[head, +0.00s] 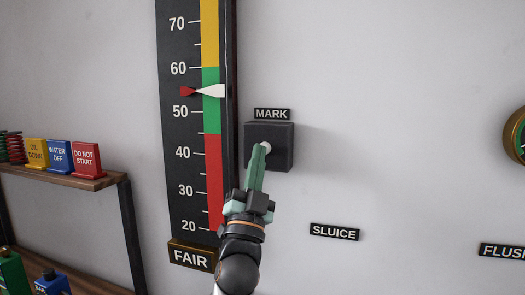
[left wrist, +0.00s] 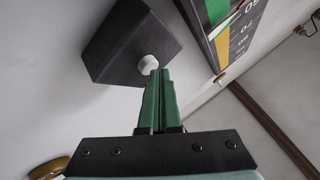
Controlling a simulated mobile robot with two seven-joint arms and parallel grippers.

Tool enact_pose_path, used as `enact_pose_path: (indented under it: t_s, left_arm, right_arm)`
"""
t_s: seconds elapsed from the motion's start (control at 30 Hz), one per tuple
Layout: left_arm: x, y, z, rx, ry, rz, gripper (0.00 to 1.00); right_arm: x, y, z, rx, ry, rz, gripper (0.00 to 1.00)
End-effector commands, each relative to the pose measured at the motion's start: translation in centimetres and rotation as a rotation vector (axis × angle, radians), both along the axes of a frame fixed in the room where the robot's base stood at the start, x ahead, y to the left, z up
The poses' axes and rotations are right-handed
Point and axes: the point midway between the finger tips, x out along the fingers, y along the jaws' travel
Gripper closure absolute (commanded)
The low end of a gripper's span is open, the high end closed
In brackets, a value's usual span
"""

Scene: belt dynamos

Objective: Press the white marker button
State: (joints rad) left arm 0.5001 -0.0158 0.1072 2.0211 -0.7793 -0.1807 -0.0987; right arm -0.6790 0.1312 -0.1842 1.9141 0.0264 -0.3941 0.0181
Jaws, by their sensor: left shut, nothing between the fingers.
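The white marker button (head: 266,147) sits on the front of a dark box (head: 281,135) on the wall, under a MARK label (head: 272,114). The button also shows in the left wrist view (left wrist: 147,63), on the dark box (left wrist: 130,42). My left gripper (head: 262,150) is shut and empty, its green fingers pointing at the button. In the left wrist view its fingertips (left wrist: 158,73) are right at the button's edge; I cannot tell whether they touch it. The fingers cover part of the button in the head view. My right gripper is not in view.
A tall gauge (head: 180,130) with coloured bands and a FAIR plate (head: 192,257) hangs left of the box. A wooden shelf (head: 75,181) with coloured signs stands at the far left. SLUICE (head: 334,232) and FLUSH (head: 503,251) labels are on the otherwise mostly bare wall at right.

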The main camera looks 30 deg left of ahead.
Motion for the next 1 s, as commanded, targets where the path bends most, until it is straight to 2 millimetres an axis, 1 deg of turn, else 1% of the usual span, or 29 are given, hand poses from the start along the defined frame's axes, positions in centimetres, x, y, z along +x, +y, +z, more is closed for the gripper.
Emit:
enact_pose_path:
  t_s: [0.27,0.63,1.0]
  left_arm:
    - [-0.1,0.0,0.1,-0.001,0.000,0.001,1.00]
    - [-1.7,-0.3,0.1,-0.002,0.000,0.000,1.00]
    - [-2.0,-0.4,0.0,-0.001,0.001,0.000,1.00]
  right_arm:
    - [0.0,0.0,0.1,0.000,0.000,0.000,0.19]
    - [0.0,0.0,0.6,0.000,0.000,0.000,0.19]
    - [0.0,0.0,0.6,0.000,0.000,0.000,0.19]
